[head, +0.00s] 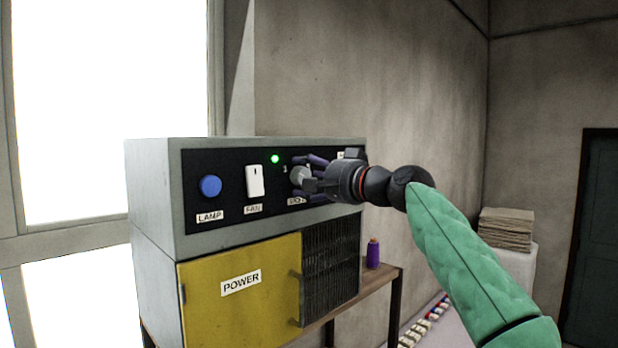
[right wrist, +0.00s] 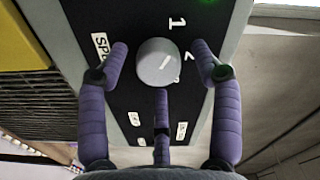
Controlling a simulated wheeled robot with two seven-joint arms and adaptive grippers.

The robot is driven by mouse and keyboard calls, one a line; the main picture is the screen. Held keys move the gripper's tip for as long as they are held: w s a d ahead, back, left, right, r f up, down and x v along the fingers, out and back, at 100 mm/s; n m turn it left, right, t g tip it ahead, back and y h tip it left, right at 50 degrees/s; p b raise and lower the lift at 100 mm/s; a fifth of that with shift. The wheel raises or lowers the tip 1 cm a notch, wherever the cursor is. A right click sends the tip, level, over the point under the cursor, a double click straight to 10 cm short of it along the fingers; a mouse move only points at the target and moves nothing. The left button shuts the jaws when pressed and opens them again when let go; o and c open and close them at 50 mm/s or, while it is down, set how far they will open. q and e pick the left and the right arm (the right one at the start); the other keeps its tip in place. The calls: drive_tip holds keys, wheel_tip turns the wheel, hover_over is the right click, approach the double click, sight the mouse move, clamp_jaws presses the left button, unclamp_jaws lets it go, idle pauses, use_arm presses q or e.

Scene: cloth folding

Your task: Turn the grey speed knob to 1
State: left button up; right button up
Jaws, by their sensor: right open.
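The round grey speed knob (head: 298,177) sits on the black panel of the machine, right of the fan switch, partly covered by my fingers. In the right wrist view the knob (right wrist: 157,63) shows whole, with a small pale mark at its lower right edge. A white "1" (right wrist: 177,22) is printed beyond it, and another, partly hidden numeral to its right. My right gripper (head: 311,177) is open in front of the panel. Its purple fingers (right wrist: 160,52) stand on both sides of the knob, with a third below, apparently apart from it. My left gripper is out of view.
A blue lamp button (head: 210,186), a white fan switch (head: 254,181) and a lit green light (head: 275,159) share the panel. Below are a yellow power door (head: 240,285) and a dark grille (head: 331,262). A purple spool (head: 373,254) stands on the wooden table (head: 376,281).

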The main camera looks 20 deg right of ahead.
drive_tip(key=v, duration=1.2)
drive_tip(key=shift+w+f, duration=0.1)
drive_tip(key=shift+w, duration=0.05)
